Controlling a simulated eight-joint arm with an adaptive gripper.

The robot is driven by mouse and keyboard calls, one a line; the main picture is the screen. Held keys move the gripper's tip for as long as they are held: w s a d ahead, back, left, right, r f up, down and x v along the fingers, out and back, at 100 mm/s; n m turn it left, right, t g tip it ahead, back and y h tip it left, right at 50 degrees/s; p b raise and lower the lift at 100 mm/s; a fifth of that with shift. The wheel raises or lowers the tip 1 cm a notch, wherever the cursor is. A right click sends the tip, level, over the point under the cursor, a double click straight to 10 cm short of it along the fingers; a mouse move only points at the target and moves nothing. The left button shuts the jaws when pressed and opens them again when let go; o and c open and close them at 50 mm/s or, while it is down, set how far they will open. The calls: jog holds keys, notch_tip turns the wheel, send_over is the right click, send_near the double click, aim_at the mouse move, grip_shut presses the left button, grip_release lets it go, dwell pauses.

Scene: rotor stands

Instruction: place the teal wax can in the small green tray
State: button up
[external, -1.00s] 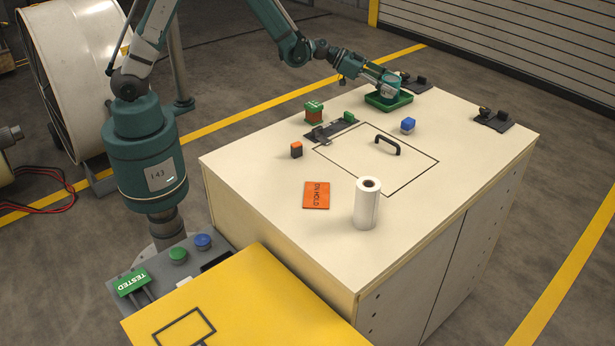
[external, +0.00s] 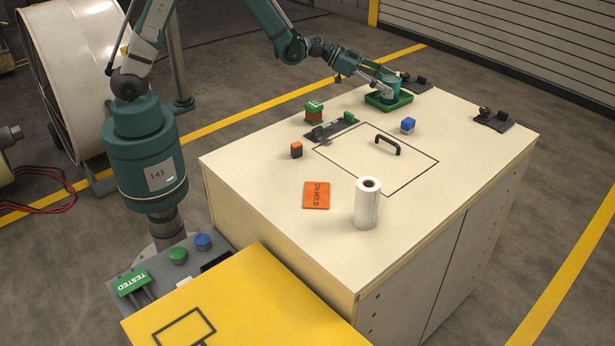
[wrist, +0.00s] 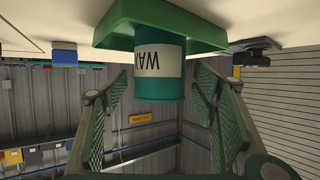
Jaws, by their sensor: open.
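The teal wax can (wrist: 157,85) has a white label reading WAX, upside down in the wrist view. It is in the small green tray (wrist: 190,32), standing on the tray's floor as far as I can see. In the external view the can (external: 391,86) shows inside the tray (external: 376,104) at the far end of the worktop. My gripper (wrist: 155,95) is open, its fingers apart on either side of the can with gaps showing.
Dark clamp stands sit right of the tray (external: 418,84) and at the right edge (external: 492,118). A blue block (external: 408,125), a black handle (external: 388,145), a green-and-red box (external: 314,112), an orange card (external: 316,195) and a white roll (external: 367,203) are on the worktop.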

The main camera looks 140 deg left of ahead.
jog(key=shift+v, duration=2.75)
